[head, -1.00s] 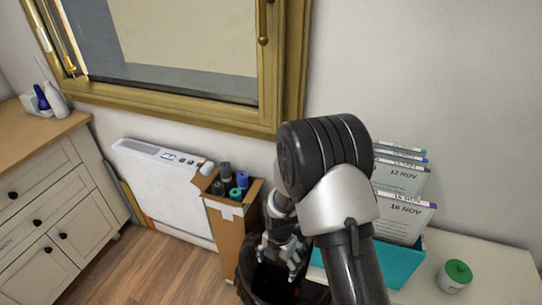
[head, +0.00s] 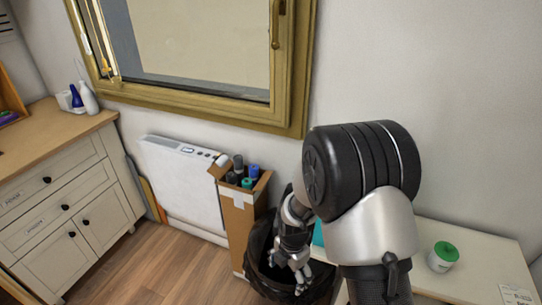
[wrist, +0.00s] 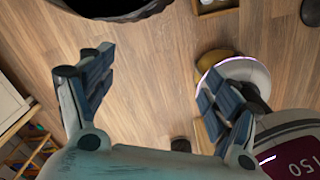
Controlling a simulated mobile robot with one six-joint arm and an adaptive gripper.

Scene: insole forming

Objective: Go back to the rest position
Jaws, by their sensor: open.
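My gripper (head: 299,284) shows in the head view at the lower middle, in front of a black bin. In the wrist view my gripper (wrist: 158,105) has its two fingers wide apart, with only wood floor between them. It holds nothing. My arm hides much of the white table and what stands on it in the head view.
A black-lined bin (head: 262,275) stands beside a cardboard box (head: 238,220) of rolled tubes. A white heater (head: 180,185) and a drawer cabinet (head: 70,205) are to the left. A green-lidded jar (head: 443,257) stands on the white table (head: 480,275). The floor (head: 170,270) is clear.

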